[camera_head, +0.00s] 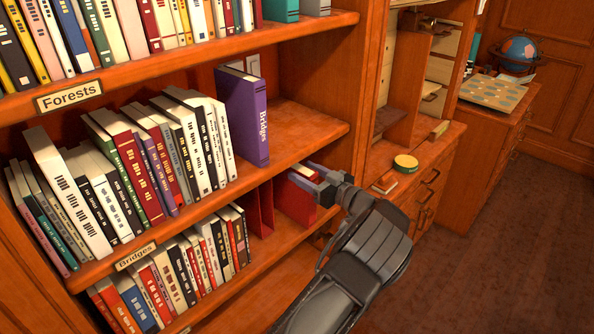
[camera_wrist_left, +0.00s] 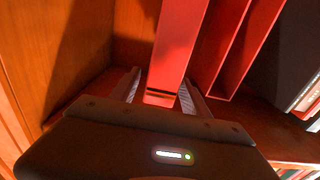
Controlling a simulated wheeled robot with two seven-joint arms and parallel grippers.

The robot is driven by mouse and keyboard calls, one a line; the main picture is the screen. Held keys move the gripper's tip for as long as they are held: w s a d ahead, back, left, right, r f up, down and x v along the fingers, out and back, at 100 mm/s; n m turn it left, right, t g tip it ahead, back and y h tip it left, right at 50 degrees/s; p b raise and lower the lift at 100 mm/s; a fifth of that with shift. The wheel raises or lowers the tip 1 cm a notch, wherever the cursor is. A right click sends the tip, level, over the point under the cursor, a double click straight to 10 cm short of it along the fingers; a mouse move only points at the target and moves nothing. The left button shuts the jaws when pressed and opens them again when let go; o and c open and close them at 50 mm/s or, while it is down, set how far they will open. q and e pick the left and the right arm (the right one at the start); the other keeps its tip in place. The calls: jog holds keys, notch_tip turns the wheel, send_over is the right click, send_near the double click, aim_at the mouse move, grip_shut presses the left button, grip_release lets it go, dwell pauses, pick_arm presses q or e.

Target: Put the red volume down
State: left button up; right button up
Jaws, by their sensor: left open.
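The red volume (camera_head: 297,201) is upright in the lower shelf bay, at its right end. My left gripper (camera_head: 312,180) reaches into that bay from the right, at the volume's near end. In the left wrist view the volume (camera_wrist_left: 180,45) stands between the two spread fingers of my left gripper (camera_wrist_left: 160,92). The jaws are open around it, with a finger on each side. The volume's foot is partly hidden, so I cannot tell whether it touches the shelf board. My right gripper is not in view.
A red upright divider (camera_head: 261,209) stands just left of the volume; it also shows in the left wrist view (camera_wrist_left: 247,45). Several books (camera_head: 205,250) fill the shelf's left part. Above is the shelf board with a purple book (camera_head: 243,115). A wooden side wall (camera_wrist_left: 60,50) is close.

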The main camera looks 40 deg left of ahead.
pick_arm(q)
jog(key=d, duration=0.5)
jog(key=d+b, duration=0.1)
jog(key=d, duration=0.2)
jog(key=shift+s, duration=0.4)
